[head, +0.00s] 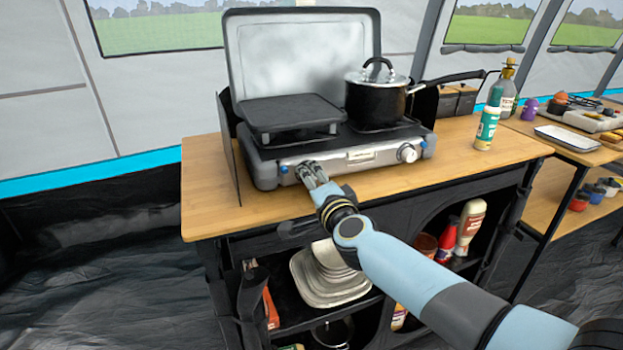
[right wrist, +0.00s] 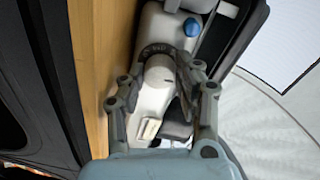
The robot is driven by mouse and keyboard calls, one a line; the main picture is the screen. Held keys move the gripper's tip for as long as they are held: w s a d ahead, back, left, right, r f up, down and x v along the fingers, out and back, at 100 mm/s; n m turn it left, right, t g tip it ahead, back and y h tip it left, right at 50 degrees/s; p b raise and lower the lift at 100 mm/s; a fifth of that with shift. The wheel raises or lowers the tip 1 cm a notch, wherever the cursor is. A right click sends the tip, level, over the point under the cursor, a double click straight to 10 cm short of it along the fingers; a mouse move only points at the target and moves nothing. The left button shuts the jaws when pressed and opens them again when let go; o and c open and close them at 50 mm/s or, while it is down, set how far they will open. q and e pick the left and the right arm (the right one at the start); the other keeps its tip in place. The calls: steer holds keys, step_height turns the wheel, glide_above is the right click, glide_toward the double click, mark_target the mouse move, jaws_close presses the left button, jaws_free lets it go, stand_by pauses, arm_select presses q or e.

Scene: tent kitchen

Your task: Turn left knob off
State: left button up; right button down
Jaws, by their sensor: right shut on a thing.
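The camping stove (head: 330,155) stands on the wooden counter with its lid raised. Its right knob (head: 407,153) is pale and in plain view on the front panel. My right gripper (head: 312,172) is at the left end of that panel, where it hides the left knob in the head view. In the right wrist view the left knob (right wrist: 160,75) is pale and round, and the fingers of my right gripper (right wrist: 160,82) are around it, shut on it. My left gripper is in neither view.
A black pot (head: 375,105) with a lid stands on the right burner, and a dark griddle plate (head: 290,112) sits on the left one. A green-and-white bottle (head: 487,128) stands right of the stove. The counter front (head: 225,205) left of my right arm is clear.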

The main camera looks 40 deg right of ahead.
steer(key=shift+m, duration=0.5)
stand_by(0.3)
steer(key=c, duration=0.9)
jaws_free()
steer(key=shift+c, duration=0.2)
steer(key=shift+f, duration=0.1)
steer(key=shift+s, duration=0.1)
